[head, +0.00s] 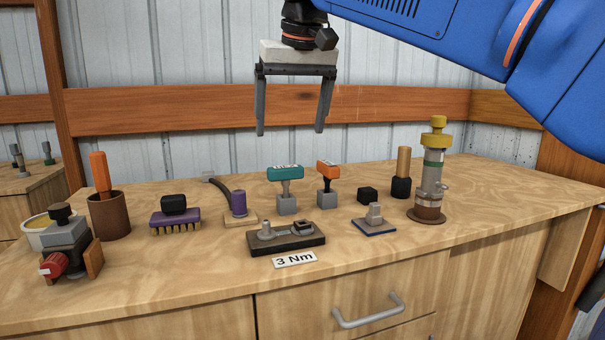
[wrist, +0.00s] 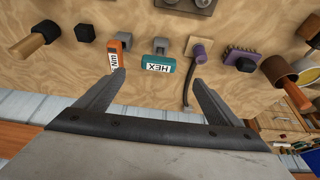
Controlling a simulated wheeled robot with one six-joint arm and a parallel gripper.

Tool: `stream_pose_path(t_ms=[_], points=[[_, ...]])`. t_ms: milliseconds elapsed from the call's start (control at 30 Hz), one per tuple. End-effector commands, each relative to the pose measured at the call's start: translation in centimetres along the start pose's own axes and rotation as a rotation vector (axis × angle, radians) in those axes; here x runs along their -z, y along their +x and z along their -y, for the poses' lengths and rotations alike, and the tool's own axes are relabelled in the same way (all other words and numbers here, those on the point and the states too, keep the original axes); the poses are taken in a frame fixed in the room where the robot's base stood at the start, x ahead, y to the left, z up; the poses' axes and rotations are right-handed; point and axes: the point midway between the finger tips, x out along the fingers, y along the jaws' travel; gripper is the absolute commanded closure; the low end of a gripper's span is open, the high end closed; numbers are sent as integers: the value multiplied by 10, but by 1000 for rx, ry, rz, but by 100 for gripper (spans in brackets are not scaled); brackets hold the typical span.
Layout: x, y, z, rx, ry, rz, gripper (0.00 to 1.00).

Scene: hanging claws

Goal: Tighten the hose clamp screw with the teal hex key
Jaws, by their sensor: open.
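The teal hex key (head: 285,173) stands upright in a small grey block, with its T-handle on top. A dark block (head: 286,241) with metal fittings sits in front of the key, behind a "3 Nm" card (head: 295,260).
An orange-handled driver (head: 328,170) stands close right of the key. A purple piece with a black hose (head: 238,203) is on the left, beside a purple brush (head: 175,219). A tall yellow-topped fitting (head: 432,175) stands right. The bench's front edge is mostly clear.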

Motion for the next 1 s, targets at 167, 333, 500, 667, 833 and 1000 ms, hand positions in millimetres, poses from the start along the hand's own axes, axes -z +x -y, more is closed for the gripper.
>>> stream_pose_path(t_ms=[167, 333, 500, 667, 833, 1000], points=[[-1, 29, -1, -1, 1, 4, 12], [0, 60, -1, -1, 1, 4, 12], [0, 89, -1, -1, 1, 4, 12], [0, 109, -1, 0, 1, 2, 12], [0, 117, -1, 0, 1, 1, 12], [4, 127, -2, 0, 1, 2, 12]])
